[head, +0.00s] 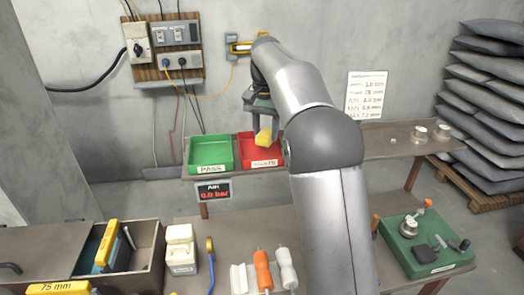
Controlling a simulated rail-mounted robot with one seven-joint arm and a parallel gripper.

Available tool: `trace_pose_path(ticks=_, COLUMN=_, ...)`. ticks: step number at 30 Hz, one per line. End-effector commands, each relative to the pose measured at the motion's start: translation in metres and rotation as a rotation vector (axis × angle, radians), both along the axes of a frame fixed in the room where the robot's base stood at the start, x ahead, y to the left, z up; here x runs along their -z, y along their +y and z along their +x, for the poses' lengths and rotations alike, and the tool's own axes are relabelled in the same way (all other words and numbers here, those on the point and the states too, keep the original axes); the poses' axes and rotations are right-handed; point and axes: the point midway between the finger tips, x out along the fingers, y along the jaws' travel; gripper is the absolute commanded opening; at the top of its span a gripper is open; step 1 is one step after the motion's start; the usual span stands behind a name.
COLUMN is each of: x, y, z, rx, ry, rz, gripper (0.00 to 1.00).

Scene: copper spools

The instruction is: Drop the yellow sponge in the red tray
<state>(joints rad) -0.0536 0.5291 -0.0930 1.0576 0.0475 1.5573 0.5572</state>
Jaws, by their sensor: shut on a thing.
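My gripper (262,118) is over the red tray (248,150), shut on the yellow sponge (263,137). The sponge hangs below the fingers and covers part of the tray in the head view. Whether it touches the tray cannot be told from this angle. The red tray stands on the back shelf with a white label on its front, partly hidden by my arm.
A green tray (210,152) labelled PASS stands left of the red one. A pressure display (213,191) hangs below. Metal weights (441,130) stand on the shelf at right.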

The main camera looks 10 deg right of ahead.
Motion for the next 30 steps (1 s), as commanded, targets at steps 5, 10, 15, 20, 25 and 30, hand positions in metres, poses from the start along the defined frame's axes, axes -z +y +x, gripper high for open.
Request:
trace_pose_path(ticks=5, x=0.011, y=0.000, z=-0.001, rx=0.000, ry=0.000, rz=0.000, gripper=0.08)
trace_pose_path(ticks=10, x=0.013, y=0.000, z=-0.001, rx=0.000, ry=-0.001, rz=-0.001, gripper=0.08)
trace_pose_path(ticks=15, x=0.013, y=0.000, z=-0.001, rx=0.000, ry=-0.001, rz=-0.001, gripper=0.43)
trace_pose_path(ticks=20, x=0.013, y=0.000, z=-0.001, rx=0.000, ry=-0.001, rz=-0.001, gripper=0.62)
trace_pose_path(ticks=25, x=0.013, y=0.000, z=-0.001, rx=0.000, ry=-0.001, rz=-0.001, gripper=0.62)
trace_pose_path(ticks=30, x=0.003, y=0.000, z=0.000, rx=0.000, ry=-0.004, rz=0.000, gripper=0.62)
